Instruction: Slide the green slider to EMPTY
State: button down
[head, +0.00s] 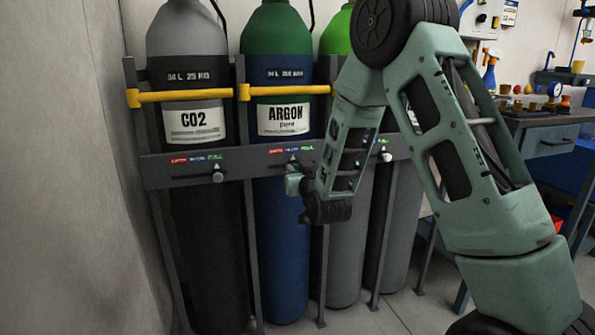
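A grey rack bar (250,165) crosses in front of the gas cylinders, with small red, blue and green labels above each slider. The slider on the CO2 cylinder (217,176) has a pale knob and sits under its green label. The slider in front of the bright green-topped cylinder (387,157) also has a pale knob, near its green label. At the ARGON cylinder, a pale pointer (293,161) shows below the middle label; its knob is hidden by my gripper (293,182). My gripper is at the bar there; its fingers are too small to read.
The CO2 cylinder (205,240), the ARGON cylinder (282,250) and grey cylinders to the right stand behind rack posts. Yellow straps (190,95) cross the left ones. A wall is close on the left. A workbench (550,130) with small items stands at right.

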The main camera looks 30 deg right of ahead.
aim_at(275, 166)
jog(key=shift+w+a, duration=0.25)
jog(key=shift+a, duration=0.6)
jog(key=shift+w+a, duration=0.2)
jog(key=shift+a, duration=0.6)
jog(key=shift+w+a, duration=0.25)
jog(key=shift+a, duration=0.6)
jog(key=c, duration=1.2)
grip_release()
jog(key=shift+a, duration=0.1)
jog(key=shift+c, duration=0.2)
